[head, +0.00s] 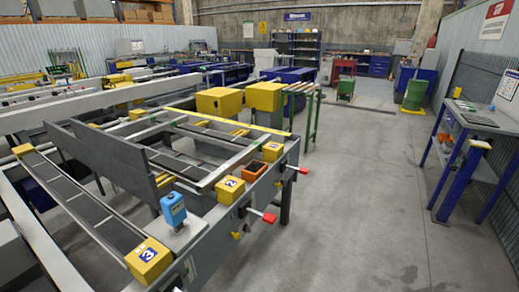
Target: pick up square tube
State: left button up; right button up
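The runout table (212,215) fills the left and middle of the head view, running from near left to the centre. Several long bars and rails lie on or form part of it, including a long light grey beam (100,102) and a dark grey upright plate (112,158). I cannot tell for sure which of these, if any, is the square tube. Neither of my grippers shows in this view, so their state and their distance from the table are hidden.
Yellow end blocks (149,260), a blue device (173,208) and red handles (269,217) stand on the table's near edge. A blue workbench (468,150) stands at the right wall. Green-legged rollers (301,88) lie beyond. The grey floor (365,200) between is clear.

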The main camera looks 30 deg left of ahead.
aim_at(207, 183)
jog(key=i+u, duration=0.35)
jog(key=i+l+u, duration=0.55)
jog(key=i+u, duration=0.15)
jog(key=i, duration=0.15)
